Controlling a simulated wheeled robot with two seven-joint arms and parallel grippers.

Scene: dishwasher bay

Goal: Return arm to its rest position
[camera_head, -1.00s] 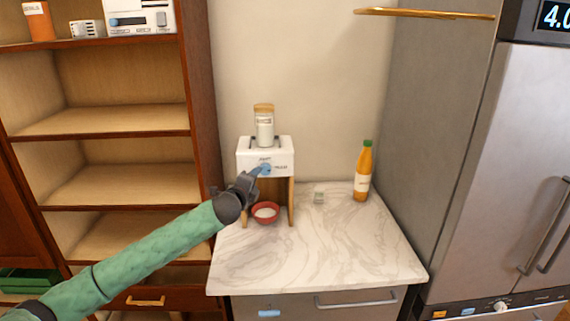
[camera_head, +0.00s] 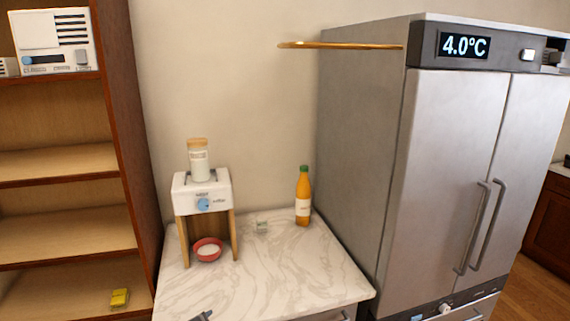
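Only a small dark tip of my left gripper (camera_head: 202,316) shows at the bottom edge of the head view, low in front of the counter. The rest of that gripper and its arm are out of the picture, so I cannot see whether it is open or shut. It is apart from the white dispenser (camera_head: 184,198) with the blue knob (camera_head: 203,204). My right gripper is not in view. A red bowl (camera_head: 208,257) with white contents sits beneath the dispenser. A glass jar (camera_head: 199,164) with a wooden lid stands on top of it.
The marble counter (camera_head: 285,278) has free room in front. A steel fridge (camera_head: 440,180) stands right, wooden shelves (camera_head: 60,165) left. A yellow item (camera_head: 119,298) lies on a low shelf.

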